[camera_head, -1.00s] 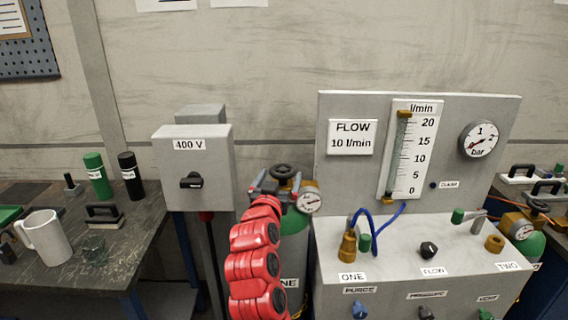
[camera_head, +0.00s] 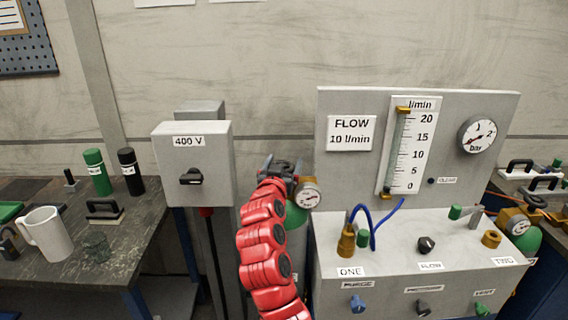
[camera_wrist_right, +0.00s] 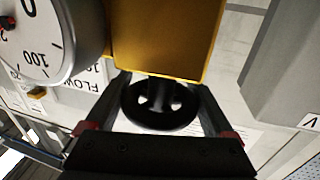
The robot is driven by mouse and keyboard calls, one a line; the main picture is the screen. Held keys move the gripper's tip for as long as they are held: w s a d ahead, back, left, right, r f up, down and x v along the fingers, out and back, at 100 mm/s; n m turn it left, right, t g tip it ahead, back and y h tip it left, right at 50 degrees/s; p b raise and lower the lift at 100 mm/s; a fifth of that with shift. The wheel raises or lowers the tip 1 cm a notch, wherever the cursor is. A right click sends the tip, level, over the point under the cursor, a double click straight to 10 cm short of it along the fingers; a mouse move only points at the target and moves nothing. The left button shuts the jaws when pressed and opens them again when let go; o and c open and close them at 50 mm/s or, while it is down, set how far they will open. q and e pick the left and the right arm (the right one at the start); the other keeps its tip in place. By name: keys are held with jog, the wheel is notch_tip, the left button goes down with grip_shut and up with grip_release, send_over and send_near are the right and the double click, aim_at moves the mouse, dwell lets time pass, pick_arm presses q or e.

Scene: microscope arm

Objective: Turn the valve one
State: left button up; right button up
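Valve one is a dark handwheel (camera_wrist_right: 160,105) on a brass block (camera_wrist_right: 165,35), seen in the right wrist view. It tops the green-shouldered cylinder (camera_head: 297,217) behind the panel box labelled ONE. My right gripper (camera_head: 282,168) is at the wheel and largely covers it in the head view. In the right wrist view its two fingers (camera_wrist_right: 160,98) flank the wheel on opposite sides, very close to the rim. Whether they press on it cannot be told. A round gauge (camera_head: 308,194) beside the valve also shows in the wrist view (camera_wrist_right: 48,38). My left gripper is out of view.
The flow panel (camera_head: 350,178) and its control box (camera_head: 330,245) stand just right of my arm. The 400 V switch box (camera_head: 193,150) is close on the left. A workbench (camera_head: 130,235) with a mug (camera_head: 47,235) is further left. Another cylinder (camera_head: 528,240) is far right.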

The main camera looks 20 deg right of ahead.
jog(key=c, duration=0.3)
jog(key=n+y+p, duration=0.1)
jog(key=y+p, duration=0.1)
jog(key=n+t+y+p, duration=0.1)
jog(key=y+p, duration=0.1)
jog(key=n+y+p, duration=0.2)
jog(key=p, duration=0.1)
jog(key=shift+w+a+r+t, duration=0.1)
jog(key=shift+a+r+t, duration=0.1)
jog(key=shift+a+t, duration=0.15)
jog(key=shift+a+f+n+t+y+p, duration=0.2)
jog(key=shift+n+y, duration=0.2)
jog(key=shift+y, duration=0.2)
jog(key=shift+a+f+n+t+y+p, duration=0.15)
jog(key=shift+n+y, duration=0.25)
jog(key=shift+y, duration=0.2)
jog(key=shift+r, duration=0.1)
jog(key=o, duration=1.1)
